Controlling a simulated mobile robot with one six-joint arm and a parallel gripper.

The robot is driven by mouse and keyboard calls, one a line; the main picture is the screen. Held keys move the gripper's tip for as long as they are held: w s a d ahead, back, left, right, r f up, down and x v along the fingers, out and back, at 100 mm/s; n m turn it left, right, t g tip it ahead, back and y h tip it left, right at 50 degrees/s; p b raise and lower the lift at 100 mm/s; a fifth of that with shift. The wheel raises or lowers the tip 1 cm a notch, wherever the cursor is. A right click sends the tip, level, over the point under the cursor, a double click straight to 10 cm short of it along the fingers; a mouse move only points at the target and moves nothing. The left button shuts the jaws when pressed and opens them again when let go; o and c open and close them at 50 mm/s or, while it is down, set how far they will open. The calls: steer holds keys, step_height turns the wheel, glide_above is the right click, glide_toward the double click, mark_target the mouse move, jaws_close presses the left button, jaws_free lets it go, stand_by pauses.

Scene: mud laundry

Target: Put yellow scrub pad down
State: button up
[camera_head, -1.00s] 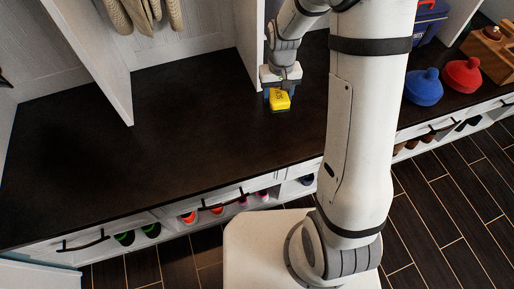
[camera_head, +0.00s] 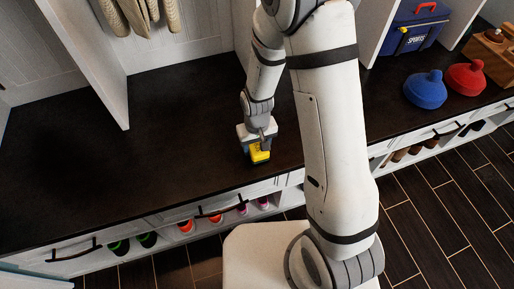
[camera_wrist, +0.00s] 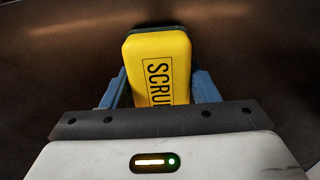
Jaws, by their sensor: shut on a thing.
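The yellow scrub pad (camera_head: 260,155) is between the fingers of my gripper (camera_head: 258,158), over the front part of the dark bench top (camera_head: 150,140). In the wrist view the pad (camera_wrist: 158,65) shows its yellow face with black "SCRU" lettering and a dark edge at its far end. The blue fingers of my gripper (camera_wrist: 158,90) are on both sides of it, shut on it. The pad is at or very near the bench surface; I cannot tell whether it touches.
White dividers (camera_head: 85,60) rise at the back. The bench left of my gripper is clear. Shoes (camera_head: 147,240) sit in cubbies below.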

steer(key=shift+f, duration=0.4)
steer(key=shift+f, duration=0.2)
steer(key=o, duration=1)
steer(key=shift+r, duration=0.1)
steer(key=shift+c, duration=0.2)
